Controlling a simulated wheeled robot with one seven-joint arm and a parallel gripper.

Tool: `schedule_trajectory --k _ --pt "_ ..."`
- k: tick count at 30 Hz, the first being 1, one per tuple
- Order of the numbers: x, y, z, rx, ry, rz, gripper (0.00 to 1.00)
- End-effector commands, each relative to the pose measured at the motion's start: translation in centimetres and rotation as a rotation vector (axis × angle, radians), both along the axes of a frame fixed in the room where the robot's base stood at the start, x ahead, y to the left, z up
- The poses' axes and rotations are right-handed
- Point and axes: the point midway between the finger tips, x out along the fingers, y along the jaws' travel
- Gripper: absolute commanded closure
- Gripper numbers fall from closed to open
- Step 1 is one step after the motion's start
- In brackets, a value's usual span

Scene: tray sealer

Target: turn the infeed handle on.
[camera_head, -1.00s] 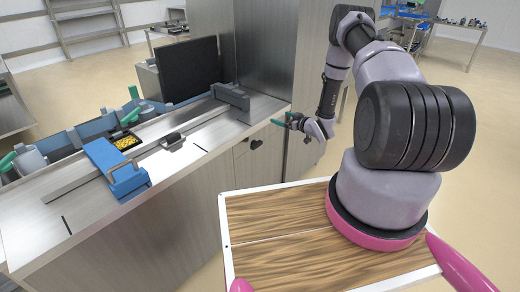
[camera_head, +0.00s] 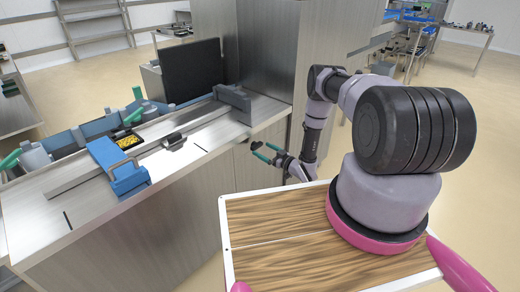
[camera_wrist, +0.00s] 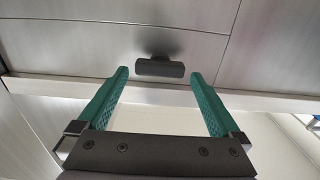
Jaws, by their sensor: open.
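A dark handle (camera_head: 256,144) sits on the grey cabinet front, and no label shows whether it is the infeed handle. In the wrist view this black handle (camera_wrist: 160,69) is a short horizontal bar on a stem. My gripper (camera_head: 265,152) is open, with green fingers, close to the cabinet front. In the wrist view my gripper (camera_wrist: 158,74) has the bar ahead between its fingertips, with a gap on each side. No contact shows. Several green levers, one of them a near lever (camera_head: 10,158), stand along the far side of the worktop.
The worktop edge overhangs the cabinet front. A tall metal cabinet (camera_head: 262,50) rises behind. The floor to the right is open.

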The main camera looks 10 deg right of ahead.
Motion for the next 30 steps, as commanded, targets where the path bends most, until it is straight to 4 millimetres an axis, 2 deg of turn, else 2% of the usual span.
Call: schedule_trajectory --k 6,16,17,18,22,30 --pt "1.9 1.4 0.0 -0.002 0.0 0.001 0.0" --pt "2.3 1.6 0.0 -0.001 0.001 0.0 0.0" --pt "2.3 1.6 0.0 -0.001 0.001 0.0 0.04" --pt "2.3 1.6 0.0 -0.001 0.001 0.0 0.19" --pt "2.3 1.6 0.0 -0.001 0.001 0.0 0.68" --pt "2.3 1.6 0.0 -0.021 -0.015 0.0 0.68"
